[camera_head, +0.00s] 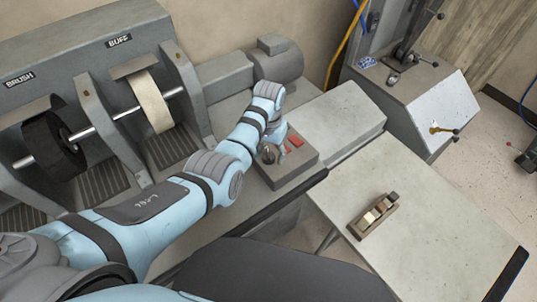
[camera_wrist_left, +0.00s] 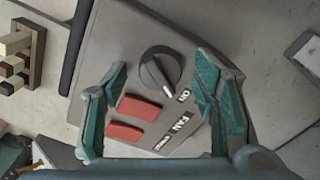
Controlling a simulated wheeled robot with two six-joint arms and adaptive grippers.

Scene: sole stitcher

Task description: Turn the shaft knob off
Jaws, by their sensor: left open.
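The shaft knob (camera_wrist_left: 158,70) is a round dark dial on a grey control box, seen in the left wrist view. Its white pointer line aims at the lower right, toward a small label that seems to read ON. My left gripper (camera_wrist_left: 162,63) is open, with its green fingers on either side of the knob and apart from it in the picture; contact cannot be told. In the head view my left gripper (camera_head: 269,154) hangs over the control box (camera_head: 288,178) and largely hides the knob. My right gripper is not in view.
Two red switches (camera_wrist_left: 132,118) and a FAN label (camera_wrist_left: 182,122) lie beside the knob. Left of the box stand a buff wheel (camera_head: 152,103) and a brush wheel (camera_head: 52,147) on a shaft. A wooden block tool (camera_head: 374,215) lies on the side table (camera_head: 435,200), otherwise clear.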

